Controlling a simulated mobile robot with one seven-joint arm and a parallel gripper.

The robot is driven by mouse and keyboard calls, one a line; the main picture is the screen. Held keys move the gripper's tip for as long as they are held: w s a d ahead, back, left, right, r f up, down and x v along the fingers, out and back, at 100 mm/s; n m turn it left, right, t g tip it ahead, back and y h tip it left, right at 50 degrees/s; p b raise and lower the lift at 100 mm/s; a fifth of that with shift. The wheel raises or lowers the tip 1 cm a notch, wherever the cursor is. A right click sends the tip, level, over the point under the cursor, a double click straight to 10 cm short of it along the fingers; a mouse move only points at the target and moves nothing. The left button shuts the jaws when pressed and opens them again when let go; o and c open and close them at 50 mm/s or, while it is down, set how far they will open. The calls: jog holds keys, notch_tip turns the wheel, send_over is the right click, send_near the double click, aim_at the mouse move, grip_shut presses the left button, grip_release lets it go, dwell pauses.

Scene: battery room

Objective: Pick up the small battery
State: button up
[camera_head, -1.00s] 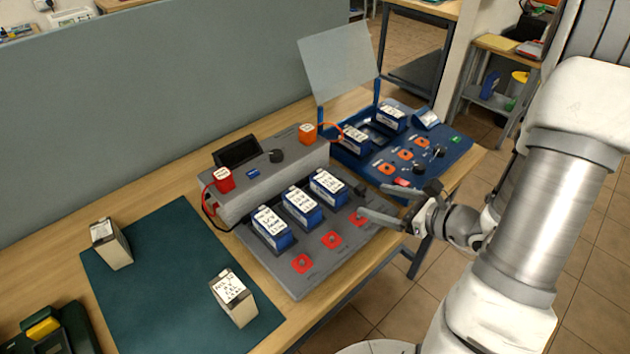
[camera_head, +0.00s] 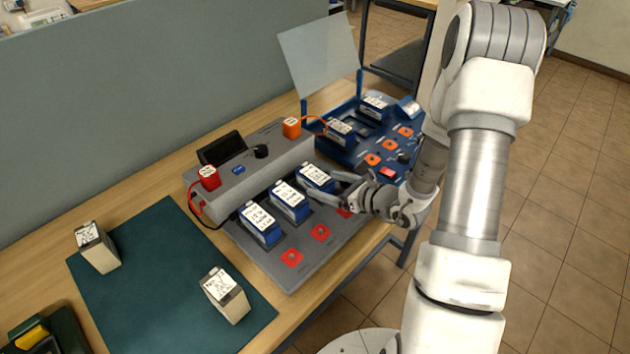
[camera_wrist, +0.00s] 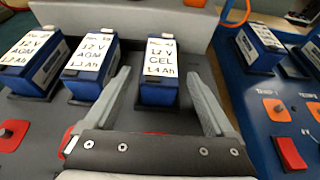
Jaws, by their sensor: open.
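Three blue batteries with white labels stand in a row on the grey charger: a left one (camera_head: 260,224), a middle one (camera_head: 290,200) and a right one (camera_head: 316,180). My gripper (camera_head: 340,188) is open at the right battery's near side. In the wrist view the fingers (camera_wrist: 160,82) point toward this battery (camera_wrist: 159,85), one to each side, with nothing gripped. Its label seems to read 12 V GEL 1.4 Ah. The middle battery (camera_wrist: 92,68) and left battery (camera_wrist: 33,62) read AGM. Which one is the small battery I cannot tell.
Two pale batteries (camera_head: 97,248) (camera_head: 226,296) stand on the green mat (camera_head: 160,275). A blue station (camera_head: 385,165) with more batteries and a raised clear panel (camera_head: 320,62) is behind on the right. Red and orange clips with cables sit on the charger housing (camera_head: 255,165).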

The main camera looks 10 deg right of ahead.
aim_at(315, 180)
jog(key=x, duration=0.4)
jog(key=shift+w+a, duration=0.25)
jog(key=shift+w, duration=0.05)
jog(key=shift+r, duration=0.1)
grip_shut()
